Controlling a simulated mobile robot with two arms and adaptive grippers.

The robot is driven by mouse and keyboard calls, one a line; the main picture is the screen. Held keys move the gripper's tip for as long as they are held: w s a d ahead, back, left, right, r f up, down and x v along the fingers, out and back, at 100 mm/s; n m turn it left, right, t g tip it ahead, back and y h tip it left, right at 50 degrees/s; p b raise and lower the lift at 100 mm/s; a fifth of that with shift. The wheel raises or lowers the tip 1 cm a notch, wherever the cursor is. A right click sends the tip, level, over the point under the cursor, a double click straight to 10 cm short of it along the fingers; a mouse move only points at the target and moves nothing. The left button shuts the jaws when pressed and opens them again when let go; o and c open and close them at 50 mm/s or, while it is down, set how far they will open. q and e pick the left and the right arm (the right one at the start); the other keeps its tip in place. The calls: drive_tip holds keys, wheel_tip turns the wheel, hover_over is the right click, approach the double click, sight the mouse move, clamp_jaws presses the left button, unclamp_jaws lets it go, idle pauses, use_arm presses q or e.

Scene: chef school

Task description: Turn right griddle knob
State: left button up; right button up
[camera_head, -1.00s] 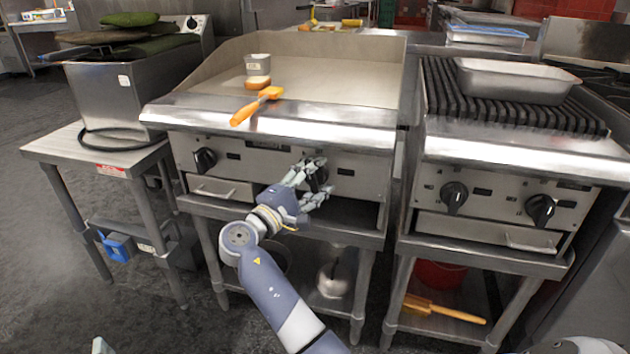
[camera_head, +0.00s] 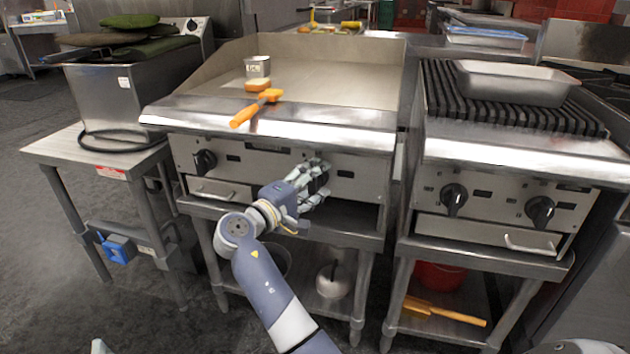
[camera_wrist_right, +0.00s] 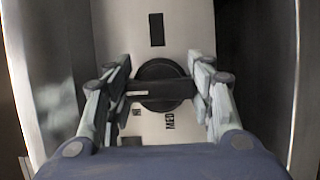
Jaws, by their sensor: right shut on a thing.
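The griddle (camera_head: 330,82) has a black left knob (camera_head: 204,161) on its front panel. My right gripper (camera_head: 318,182) is at the right griddle knob, which it mostly hides in the head view. In the right wrist view the right griddle knob (camera_wrist_right: 163,86) is a round black dial with a bar grip lying across the picture. My right gripper (camera_wrist_right: 165,90) has a finger on each side of it, shut on the ends of the bar.
A charbroiler with two black knobs (camera_head: 453,199) stands to the right. A drawer handle (camera_head: 212,193) sticks out below the left knob.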

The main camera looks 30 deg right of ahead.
drive_tip(key=o, duration=1.1)
